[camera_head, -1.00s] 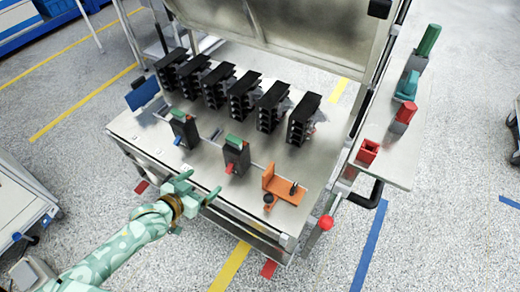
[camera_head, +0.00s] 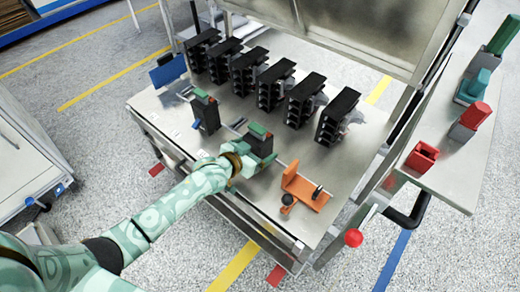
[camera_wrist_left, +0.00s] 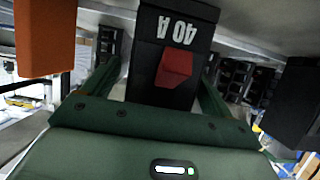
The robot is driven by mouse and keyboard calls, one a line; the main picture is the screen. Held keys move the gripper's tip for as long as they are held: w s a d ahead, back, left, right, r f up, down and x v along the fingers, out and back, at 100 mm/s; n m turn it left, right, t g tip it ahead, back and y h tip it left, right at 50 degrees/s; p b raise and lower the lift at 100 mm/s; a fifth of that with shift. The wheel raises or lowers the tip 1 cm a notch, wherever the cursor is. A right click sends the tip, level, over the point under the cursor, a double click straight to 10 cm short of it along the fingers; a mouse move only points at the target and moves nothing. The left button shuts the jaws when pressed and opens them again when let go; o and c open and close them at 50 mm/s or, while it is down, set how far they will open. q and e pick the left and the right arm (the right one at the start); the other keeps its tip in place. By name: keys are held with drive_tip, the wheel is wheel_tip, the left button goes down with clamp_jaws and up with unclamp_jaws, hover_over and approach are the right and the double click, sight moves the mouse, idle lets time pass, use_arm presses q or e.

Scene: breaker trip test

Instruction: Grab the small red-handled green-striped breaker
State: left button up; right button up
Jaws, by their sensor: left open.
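The small red-handled green-striped breaker (camera_head: 262,140) stands upright on the metal bench in the head view. Its front shows close up in the left wrist view (camera_wrist_left: 174,28), with an upside-down "40 A" label and a red handle (camera_wrist_left: 175,68). My left gripper (camera_head: 250,163) is at the breaker's near side, open. In the wrist view its green fingers reach along both sides of the breaker, and contact cannot be told. A similar green-topped breaker with a blue handle (camera_head: 206,113) stands to the left. My right gripper is not in view.
An orange bracket (camera_head: 303,188) stands close to the right of the breaker. A row of black breaker units (camera_head: 271,88) stands behind. A red knob (camera_head: 354,237) sticks out at the front right.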

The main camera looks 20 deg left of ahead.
use_arm(q)
drive_tip(key=shift+w+d+f, duration=0.1)
drive_tip(key=shift+w+f, duration=0.15)
drive_tip(key=shift+w, duration=0.25)
drive_tip(key=shift+s+r, duration=0.1)
drive_tip(key=shift+r, duration=0.05)
drive_tip(key=shift+c, duration=0.6)
drive_tip(key=c, duration=1.3)
drive_tip(key=shift+r, duration=0.15)
